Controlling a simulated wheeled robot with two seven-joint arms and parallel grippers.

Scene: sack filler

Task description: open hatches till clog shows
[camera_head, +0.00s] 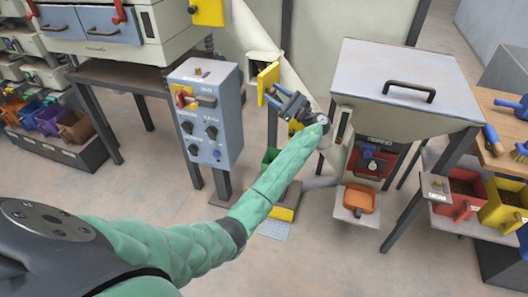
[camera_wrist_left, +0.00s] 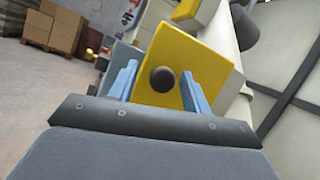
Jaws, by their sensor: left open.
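A yellow hatch (camera_head: 268,80) stands swung out from the slanted cream chute (camera_head: 292,80), beside a dark opening (camera_head: 259,62) in it. In the left wrist view the yellow hatch (camera_wrist_left: 182,52) shows a round dark knob (camera_wrist_left: 162,79). My left gripper (camera_head: 277,98) is open, its blue fingers either side of the knob in the wrist view; I cannot tell if they touch the hatch. Another yellow hatch (camera_head: 208,12) is higher up at the top edge. I cannot see any clog. My right gripper is not in view.
A grey control box (camera_head: 212,115) on a post stands left of the chute. A grey hopper (camera_head: 385,85) with a black handle is at right, an orange scoop-like tray (camera_head: 359,199) below it. Bins (camera_head: 465,190) and a wooden bench are far right. Floor is clear in front.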

